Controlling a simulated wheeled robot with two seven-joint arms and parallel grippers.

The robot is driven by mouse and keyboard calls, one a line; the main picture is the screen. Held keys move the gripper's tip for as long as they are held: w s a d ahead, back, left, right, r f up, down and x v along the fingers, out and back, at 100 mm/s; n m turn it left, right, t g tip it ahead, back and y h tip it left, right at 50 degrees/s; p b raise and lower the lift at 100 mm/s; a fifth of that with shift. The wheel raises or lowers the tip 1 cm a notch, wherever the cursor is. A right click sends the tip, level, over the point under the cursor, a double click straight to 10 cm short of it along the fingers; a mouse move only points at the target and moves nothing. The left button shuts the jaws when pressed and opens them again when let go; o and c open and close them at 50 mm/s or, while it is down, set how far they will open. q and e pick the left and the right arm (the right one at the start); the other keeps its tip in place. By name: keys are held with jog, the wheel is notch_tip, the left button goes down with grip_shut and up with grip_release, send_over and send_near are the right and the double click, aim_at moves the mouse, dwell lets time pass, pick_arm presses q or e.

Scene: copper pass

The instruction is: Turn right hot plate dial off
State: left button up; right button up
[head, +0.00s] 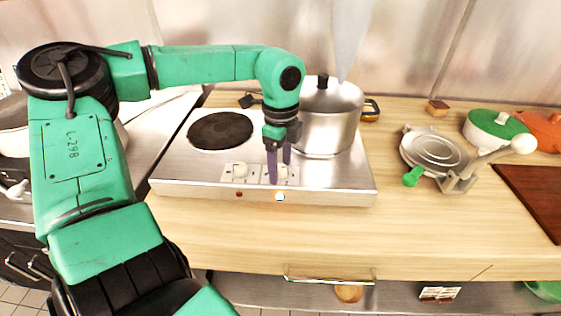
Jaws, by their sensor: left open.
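The silver hot plate (215,184) sits on the wooden counter in the head view. Its left burner is bare and dark, and a lidded steel pot (325,125) stands on the right one. The left dial (239,170) is pale and clear to see. The right dial (283,171) shows partly behind the purple fingers of my left gripper (279,172). That gripper is open and points down at the right dial; I cannot tell whether the fingers touch it. The right indicator light (280,197) glows bright, and the left indicator light (239,194) is dark red. My right gripper is not in view.
A waffle-iron-like device (434,153) with a green handle stands right of the hot plate. Green (493,128) and orange (542,129) lidded pots and a brown board (535,195) are farther right. The counter front is clear.

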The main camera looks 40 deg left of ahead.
pick_arm(q)
grip_shut()
